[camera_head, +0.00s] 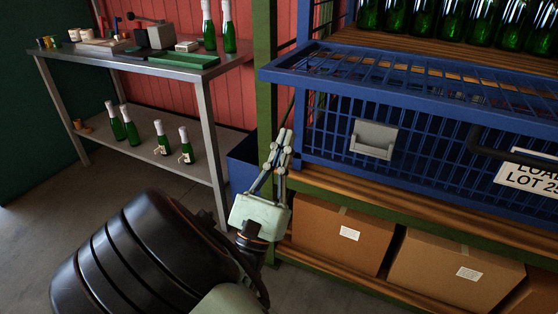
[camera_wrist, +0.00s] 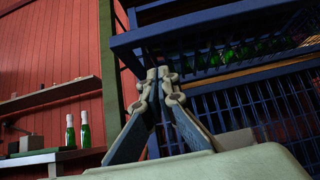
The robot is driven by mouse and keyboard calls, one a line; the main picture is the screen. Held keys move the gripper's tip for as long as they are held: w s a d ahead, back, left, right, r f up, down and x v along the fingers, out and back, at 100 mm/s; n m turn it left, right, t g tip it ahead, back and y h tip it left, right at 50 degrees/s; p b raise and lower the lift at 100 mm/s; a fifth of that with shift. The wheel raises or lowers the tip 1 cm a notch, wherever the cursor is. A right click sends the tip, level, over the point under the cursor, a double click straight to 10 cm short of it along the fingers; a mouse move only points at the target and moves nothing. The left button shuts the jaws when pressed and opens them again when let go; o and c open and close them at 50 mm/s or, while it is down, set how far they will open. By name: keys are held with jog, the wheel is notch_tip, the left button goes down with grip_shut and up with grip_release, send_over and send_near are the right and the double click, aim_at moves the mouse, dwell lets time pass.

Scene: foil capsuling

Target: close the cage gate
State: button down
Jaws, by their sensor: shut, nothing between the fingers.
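The blue wire cage (camera_head: 330,125) stands on the rack shelf. A blue mesh panel, which looks like its gate (camera_head: 395,72), sticks out nearly level from the cage front, below a row of green bottles (camera_head: 450,22). In the wrist view the gate (camera_wrist: 200,28) shows from below. A grey plate (camera_head: 374,138) sits on the lower front mesh. My gripper (camera_head: 284,133) is shut and empty, pointing up, to the left of the lower front mesh and below the gate's left end. In the wrist view my fingertips (camera_wrist: 158,73) appear just under the gate's edge; I cannot tell whether they touch.
A green rack post (camera_head: 265,60) stands just left of the cage. A dark bar and a white sign (camera_head: 528,178) are at right. Cardboard boxes (camera_head: 340,232) fill the shelf below. A steel bench (camera_head: 185,69) with bottles and tools stands at left.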

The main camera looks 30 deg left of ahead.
notch_tip(320, 180, up, 7)
jog(key=w+b, duration=0.1)
jog(key=w, duration=0.1)
jog(key=shift+w+f, duration=0.15)
jog(key=shift+w, duration=0.2)
